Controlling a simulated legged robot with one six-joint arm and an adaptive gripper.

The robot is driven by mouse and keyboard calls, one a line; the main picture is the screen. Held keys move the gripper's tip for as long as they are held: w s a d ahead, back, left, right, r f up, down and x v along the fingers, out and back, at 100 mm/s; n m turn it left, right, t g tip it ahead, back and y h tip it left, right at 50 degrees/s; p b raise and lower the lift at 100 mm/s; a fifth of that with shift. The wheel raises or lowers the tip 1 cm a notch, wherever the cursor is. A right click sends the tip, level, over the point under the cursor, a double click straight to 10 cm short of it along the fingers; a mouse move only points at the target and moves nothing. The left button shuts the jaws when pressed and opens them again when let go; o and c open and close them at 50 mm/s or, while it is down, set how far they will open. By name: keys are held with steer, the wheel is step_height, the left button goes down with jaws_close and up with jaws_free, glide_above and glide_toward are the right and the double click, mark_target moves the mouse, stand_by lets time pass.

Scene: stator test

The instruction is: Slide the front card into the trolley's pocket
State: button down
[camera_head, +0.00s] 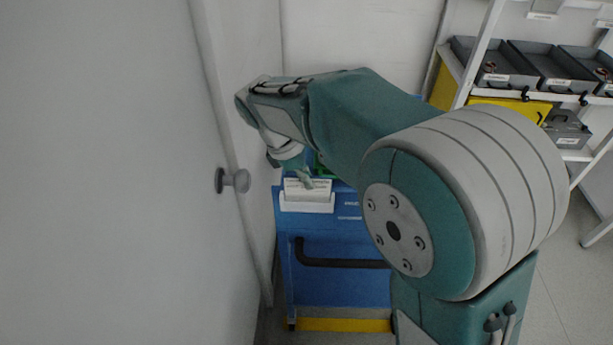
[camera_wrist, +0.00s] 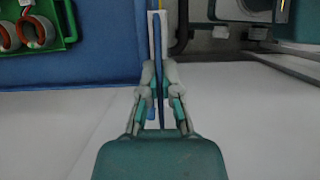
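A blue trolley (camera_head: 340,265) stands ahead of me. At its front top edge is a white holder (camera_head: 307,204) with pale cards (camera_head: 307,187) upright in it. My gripper (camera_head: 304,180) reaches down to the cards from above. In the wrist view, my gripper's fingers (camera_wrist: 159,72) lie on either side of a thin blue strip, apparently a card edge-on (camera_wrist: 158,50). The white holder (camera_wrist: 151,28) shows just past the fingertips. I cannot tell whether the fingers press on the strip or only flank it. I cannot make out the trolley's pocket.
A green tray (camera_wrist: 68,22) with copper-wound rings (camera_wrist: 35,32) lies on the trolley. A black handle (camera_head: 340,263) crosses its front. A pale door with a knob (camera_head: 238,180) stands close on the left. A shelf with dark bins (camera_head: 495,62) is at the right.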

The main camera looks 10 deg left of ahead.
steer(key=shift+f, duration=1.05)
steer(key=c, duration=0.7)
jaws_free()
steer(key=v, duration=1.2)
steer(key=shift+d, duration=0.1)
